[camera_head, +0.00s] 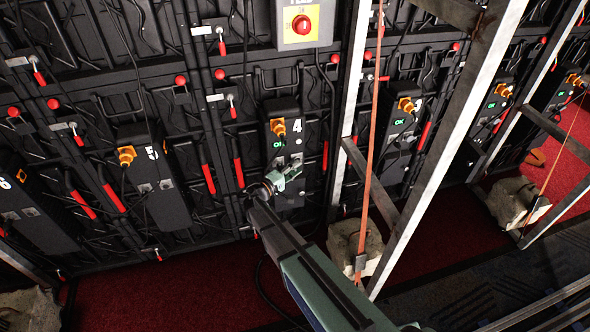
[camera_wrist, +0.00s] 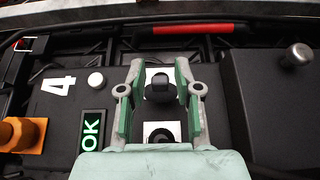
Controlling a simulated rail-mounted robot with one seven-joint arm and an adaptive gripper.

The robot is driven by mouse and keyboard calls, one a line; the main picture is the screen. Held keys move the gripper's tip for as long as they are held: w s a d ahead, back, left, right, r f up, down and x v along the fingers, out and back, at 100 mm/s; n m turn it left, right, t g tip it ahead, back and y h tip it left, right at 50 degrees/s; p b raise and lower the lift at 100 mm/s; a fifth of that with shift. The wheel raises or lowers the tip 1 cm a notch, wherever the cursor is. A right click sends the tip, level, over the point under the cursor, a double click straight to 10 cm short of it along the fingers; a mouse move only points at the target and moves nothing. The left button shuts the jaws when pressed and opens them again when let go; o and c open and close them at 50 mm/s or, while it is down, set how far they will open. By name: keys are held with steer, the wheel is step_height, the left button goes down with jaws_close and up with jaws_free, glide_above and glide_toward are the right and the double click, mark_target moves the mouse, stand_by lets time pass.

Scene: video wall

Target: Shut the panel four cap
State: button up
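Panel four's black box (camera_head: 283,106) carries a white "4", a green OK display (camera_wrist: 91,130) and an orange connector (camera_wrist: 22,135). Two silver-plated sockets sit on it in the wrist view. A dark cap-like piece stands out from the upper socket (camera_wrist: 160,88). The lower socket (camera_wrist: 161,134) shows a dark round face, partly hidden by my gripper's body. Whether either cap is open or shut is unclear. My gripper (camera_wrist: 160,100) is open, with one green-padded finger on each side of the dark piece and gaps between. In the head view my gripper (camera_head: 285,178) is at panel four's lower part.
Panel five's box (camera_head: 152,180) stands to the left. A red-handled bar (camera_wrist: 185,29) runs along the top of the wrist view. A metal frame post (camera_head: 347,110) and an orange strap (camera_head: 369,150) rise on the right, with a sandbag (camera_head: 352,243) below.

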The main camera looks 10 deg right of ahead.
jaws_close()
